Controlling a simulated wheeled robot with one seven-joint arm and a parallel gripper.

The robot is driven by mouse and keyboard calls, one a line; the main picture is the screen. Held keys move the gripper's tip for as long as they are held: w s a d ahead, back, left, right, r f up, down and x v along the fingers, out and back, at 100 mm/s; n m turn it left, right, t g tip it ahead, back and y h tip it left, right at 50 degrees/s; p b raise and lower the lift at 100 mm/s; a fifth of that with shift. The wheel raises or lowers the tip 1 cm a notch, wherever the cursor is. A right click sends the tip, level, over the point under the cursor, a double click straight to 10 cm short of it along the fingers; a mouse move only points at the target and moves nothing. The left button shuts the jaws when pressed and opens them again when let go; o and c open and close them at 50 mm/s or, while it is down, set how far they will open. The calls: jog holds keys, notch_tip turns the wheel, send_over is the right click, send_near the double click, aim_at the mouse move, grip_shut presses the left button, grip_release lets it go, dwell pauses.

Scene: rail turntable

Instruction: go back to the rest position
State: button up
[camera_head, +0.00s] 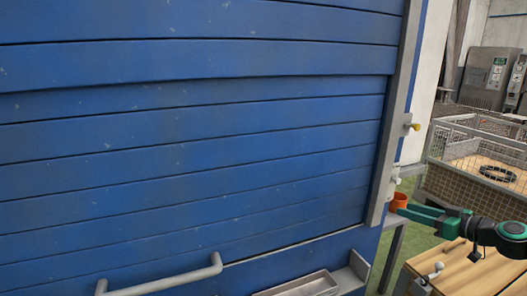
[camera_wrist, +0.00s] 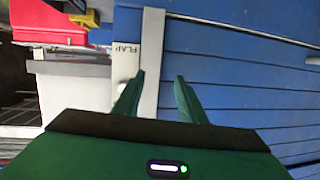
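My gripper (camera_wrist: 160,76) shows in the wrist view with its two green fingers apart and nothing between them. Its fingertips face the grey frame strip (camera_wrist: 151,60) and the blue slatted panel (camera_wrist: 235,70). In the head view my gripper (camera_head: 410,213) is at the lower right, beside the right edge of the blue panel (camera_head: 190,130). A small orange cup (camera_head: 399,201) shows just behind the fingertips there; I cannot tell whether they touch it.
A grey handle (camera_head: 160,282) and an open tray (camera_head: 300,287) are at the panel's bottom. A yellow-tipped knob (camera_head: 415,126) sits on its right frame. A wooden table (camera_head: 460,275) is under my arm; a mesh-sided crate (camera_head: 470,180) stands behind.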

jog(key=s+a+f+g+h, duration=0.2)
jog(key=s+a+f+g, duration=0.3)
jog(key=s+a+g, duration=0.3)
jog(key=s+r+m+g+h, duration=0.2)
jog(key=s+m, duration=0.3)
jog(key=s, duration=0.9)
jog(key=s+r+m+g+h, duration=0.3)
jog(key=s+r+m, duration=0.2)
jog(key=s, duration=0.9)
jog(key=shift+d+r+m+g, duration=0.2)
jog(key=shift+m+g, duration=0.1)
jog(key=shift+m, duration=0.4)
jog(key=shift+w+f, duration=0.25)
jog(key=shift+w, duration=0.35)
